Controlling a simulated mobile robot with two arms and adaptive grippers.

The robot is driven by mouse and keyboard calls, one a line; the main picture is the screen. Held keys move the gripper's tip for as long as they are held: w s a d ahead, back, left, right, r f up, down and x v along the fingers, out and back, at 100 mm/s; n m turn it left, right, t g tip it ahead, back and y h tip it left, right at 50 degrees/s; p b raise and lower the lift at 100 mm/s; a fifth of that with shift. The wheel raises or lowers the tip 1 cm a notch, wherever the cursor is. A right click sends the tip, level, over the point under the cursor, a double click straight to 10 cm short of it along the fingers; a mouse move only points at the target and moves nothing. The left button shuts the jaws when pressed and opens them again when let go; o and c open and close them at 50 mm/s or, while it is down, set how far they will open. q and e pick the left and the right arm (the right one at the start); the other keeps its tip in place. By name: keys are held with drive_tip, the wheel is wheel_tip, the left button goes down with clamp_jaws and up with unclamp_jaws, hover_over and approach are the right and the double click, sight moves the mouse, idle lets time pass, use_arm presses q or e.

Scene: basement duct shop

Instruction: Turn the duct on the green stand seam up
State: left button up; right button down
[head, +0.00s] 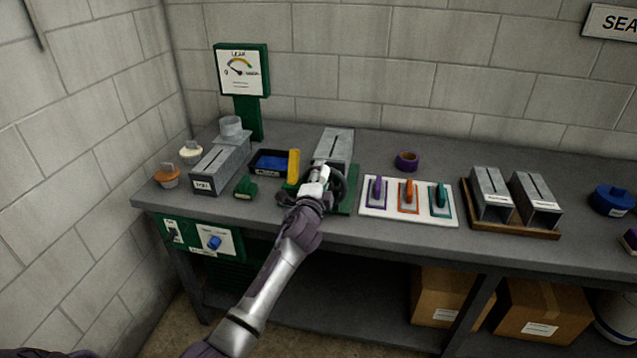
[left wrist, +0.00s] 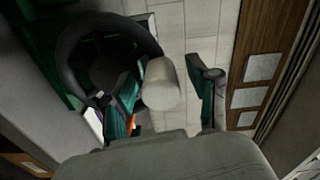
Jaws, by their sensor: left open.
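The grey duct (head: 335,145) sits on the green stand (head: 347,204) near the middle of the bench. A dark lengthwise line shows on its upper face. A dark handwheel (head: 341,188) is at its front end, partly hidden by my arm; it also shows in the left wrist view (left wrist: 66,42). A pale cylindrical knob (left wrist: 161,84) stands out from the wheel. My left gripper (head: 319,181) is at the wheel. In the left wrist view the gripper (left wrist: 168,98) is open, one finger on each side of the knob, with a clear gap to the right finger.
Left are a labelled duct (head: 218,166), a gauge post (head: 242,75), a dark tray (head: 269,164) and a yellow block (head: 294,165). Right are a white board (head: 421,216) with three coloured-handled tools, a purple tape roll (head: 406,161), and two ducts on a wooden tray (head: 507,228).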

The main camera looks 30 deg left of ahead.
use_arm(q)
drive_tip(key=v, duration=1.2)
